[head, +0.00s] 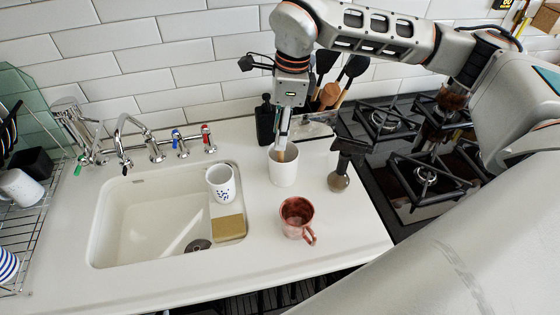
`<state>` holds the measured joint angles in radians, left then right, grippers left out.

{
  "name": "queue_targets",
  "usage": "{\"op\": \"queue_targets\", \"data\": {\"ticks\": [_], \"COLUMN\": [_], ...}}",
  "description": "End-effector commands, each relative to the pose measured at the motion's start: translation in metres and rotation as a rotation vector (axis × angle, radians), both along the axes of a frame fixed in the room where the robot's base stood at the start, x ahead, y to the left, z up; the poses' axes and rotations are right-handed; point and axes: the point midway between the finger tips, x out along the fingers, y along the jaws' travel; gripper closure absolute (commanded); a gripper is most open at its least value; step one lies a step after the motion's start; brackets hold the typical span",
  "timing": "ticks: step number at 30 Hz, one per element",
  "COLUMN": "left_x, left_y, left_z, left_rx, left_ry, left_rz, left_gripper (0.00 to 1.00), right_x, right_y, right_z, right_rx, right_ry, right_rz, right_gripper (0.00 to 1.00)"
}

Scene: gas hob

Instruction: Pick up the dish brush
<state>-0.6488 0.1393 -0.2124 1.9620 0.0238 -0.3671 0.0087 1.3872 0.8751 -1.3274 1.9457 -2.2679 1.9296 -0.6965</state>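A white cup (284,170) stands on the counter right of the sink. A small tan, wooden-looking piece (281,156) shows at its mouth; it may be part of the dish brush, but most of it is hidden by the cup and my gripper. My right gripper (283,143) points straight down with its fingertips at the cup's mouth, right by the tan piece. The fingers are seen nearly edge-on, so whether they are closed on it is unclear. My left gripper is not in view.
A dark-headed tool (340,170) stands close right of the cup, and a reddish mug (297,218) in front. Dark bottles and utensils (330,90) stand behind. The sink (125,225) holds a spotted cup (220,184) on its right ledge. The gas hob (425,180) is at right.

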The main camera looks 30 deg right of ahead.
Motion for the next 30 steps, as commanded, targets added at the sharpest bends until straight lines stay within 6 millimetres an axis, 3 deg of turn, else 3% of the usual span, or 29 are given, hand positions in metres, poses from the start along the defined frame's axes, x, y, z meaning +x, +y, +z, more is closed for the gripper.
{"op": "queue_targets", "data": {"ticks": [9, 17, 21, 30], "left_x": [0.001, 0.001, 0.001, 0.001], "left_y": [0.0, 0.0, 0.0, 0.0], "left_z": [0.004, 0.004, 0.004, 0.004], "left_rx": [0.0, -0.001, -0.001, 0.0], "left_ry": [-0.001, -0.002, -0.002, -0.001], "left_rz": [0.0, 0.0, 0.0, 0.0], "left_gripper": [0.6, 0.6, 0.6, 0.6], "right_x": [0.004, 0.004, 0.004, 0.004], "right_y": [0.004, 0.004, 0.004, 0.004], "right_z": [-0.04, -0.043, -0.043, -0.043], "right_rx": [0.001, 0.001, 0.001, 0.001], "right_ry": [0.002, 0.002, 0.002, 0.001], "right_rz": [-0.002, -0.002, -0.002, -0.002], "right_gripper": [0.68, 0.68, 0.99, 1.0]}}
